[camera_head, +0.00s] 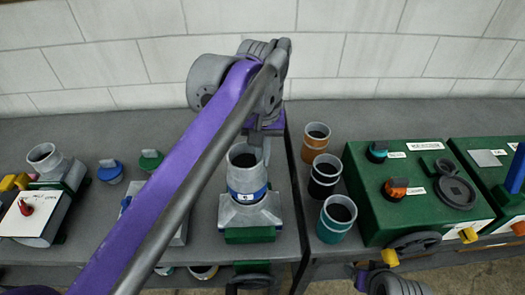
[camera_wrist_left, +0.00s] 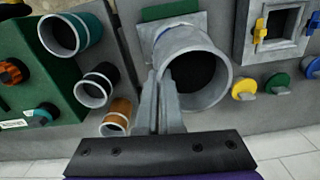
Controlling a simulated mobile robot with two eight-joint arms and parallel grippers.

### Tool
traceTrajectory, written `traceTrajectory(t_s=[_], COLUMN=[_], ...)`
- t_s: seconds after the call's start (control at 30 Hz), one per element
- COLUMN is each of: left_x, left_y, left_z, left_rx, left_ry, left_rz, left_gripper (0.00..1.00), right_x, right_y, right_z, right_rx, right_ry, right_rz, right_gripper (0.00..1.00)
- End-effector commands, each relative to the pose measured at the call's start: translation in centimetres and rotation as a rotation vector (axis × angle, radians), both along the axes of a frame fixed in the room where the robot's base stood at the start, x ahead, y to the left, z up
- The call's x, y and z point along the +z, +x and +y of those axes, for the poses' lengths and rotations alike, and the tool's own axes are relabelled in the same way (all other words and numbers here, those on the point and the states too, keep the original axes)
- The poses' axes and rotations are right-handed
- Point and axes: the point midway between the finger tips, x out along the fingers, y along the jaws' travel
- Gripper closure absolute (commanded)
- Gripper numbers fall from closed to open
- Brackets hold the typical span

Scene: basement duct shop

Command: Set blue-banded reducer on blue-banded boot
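The blue-banded reducer (camera_head: 243,172) is a grey open pipe with a blue band low on it. It stands upright over the blue-banded boot (camera_head: 250,216), a grey flared piece on a green block. The two look in contact, but the exact seating is hard to see. My left gripper (camera_head: 262,141) is at the reducer's right rim. In the left wrist view its narrowly spaced fingers (camera_wrist_left: 160,76) straddle the near wall of the reducer (camera_wrist_left: 196,72), and it looks shut on that rim.
Orange (camera_head: 314,140), black (camera_head: 324,175) and teal (camera_head: 336,217) banded pipes stand right of the boot. A green box with knobs (camera_head: 410,215) is farther right. Blue (camera_head: 110,172) and green (camera_head: 151,161) knobs sit on the left table. A wall is behind.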

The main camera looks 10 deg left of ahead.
Motion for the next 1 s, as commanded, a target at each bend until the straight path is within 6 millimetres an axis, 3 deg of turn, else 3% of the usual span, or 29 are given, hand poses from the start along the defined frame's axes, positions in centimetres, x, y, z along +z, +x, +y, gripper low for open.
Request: traceTrajectory(t_s=[0.17, 1.0], left_x=[-1.37, -1.24], left_y=[-0.02, 0.00], left_z=[0.02, -0.01], left_rx=[0.000, 0.000], left_ry=[0.001, 0.000], left_rz=[0.001, -0.001], left_gripper=[1.00, 1.00], right_x=[-1.17, -0.77], right_y=[-0.44, -0.29], right_z=[0.00, 0.00], right_rx=[0.000, 0.000], right_ry=[0.000, 0.000], right_rz=[0.008, 0.006], right_gripper=[0.28, 0.28])
